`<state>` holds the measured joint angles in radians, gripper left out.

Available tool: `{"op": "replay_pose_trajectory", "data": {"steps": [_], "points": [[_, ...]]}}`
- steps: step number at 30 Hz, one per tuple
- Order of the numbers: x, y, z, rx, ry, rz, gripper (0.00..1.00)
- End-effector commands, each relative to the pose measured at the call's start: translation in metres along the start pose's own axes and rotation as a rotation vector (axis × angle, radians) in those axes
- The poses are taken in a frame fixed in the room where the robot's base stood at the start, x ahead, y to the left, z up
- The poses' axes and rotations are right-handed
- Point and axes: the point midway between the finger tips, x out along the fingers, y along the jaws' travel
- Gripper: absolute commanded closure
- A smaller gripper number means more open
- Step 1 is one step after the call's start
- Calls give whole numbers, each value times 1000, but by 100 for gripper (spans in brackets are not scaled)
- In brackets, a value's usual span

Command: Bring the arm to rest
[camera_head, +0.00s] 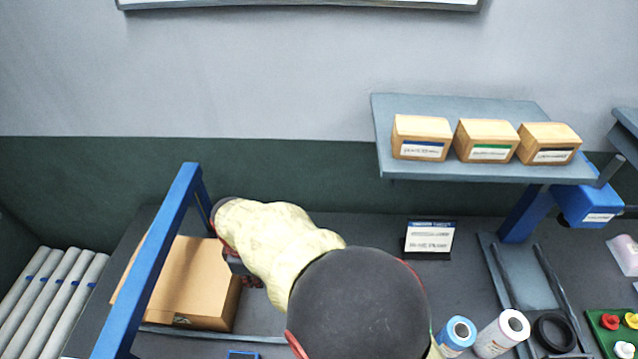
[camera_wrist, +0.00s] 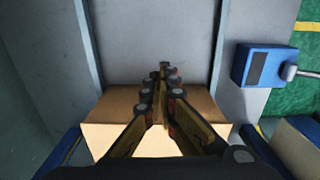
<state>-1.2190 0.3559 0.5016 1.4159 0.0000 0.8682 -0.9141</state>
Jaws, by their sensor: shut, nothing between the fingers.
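My arm reaches across the dark worktop in the head view, its pale sleeve bent toward the left. My gripper (camera_head: 247,278) shows there only in part, beside a cardboard box (camera_head: 187,280), with the arm covering the rest. In the wrist view my gripper (camera_wrist: 163,72) is shut, its fingers drawn together with nothing between them. The cardboard box (camera_wrist: 105,140) lies below the fingers in that view. I cannot tell whether they touch it.
A blue frame (camera_head: 150,270) rises close to the arm at left, with rollers (camera_head: 60,300) beyond. A shelf (camera_head: 385,130) holds three small boxes (camera_head: 486,140). A sign (camera_head: 429,240), rolls (camera_head: 503,332) and a green tray (camera_head: 597,325) stand to the right.

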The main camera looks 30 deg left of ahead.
Motion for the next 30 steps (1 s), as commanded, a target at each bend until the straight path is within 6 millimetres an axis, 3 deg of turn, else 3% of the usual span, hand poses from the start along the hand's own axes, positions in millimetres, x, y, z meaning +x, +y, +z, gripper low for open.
{"op": "replay_pose_trajectory", "data": {"steps": [11, 15, 17, 26, 30], "points": [[2, -3, 2, 133, -6, -6, 100], [18, -32, 25, 284, -55, -53, 100], [13, -44, 34, 345, -65, -60, 100], [-44, -62, 125, 708, -59, -48, 100], [-80, -70, 187, 918, -29, -23, 100]]}}
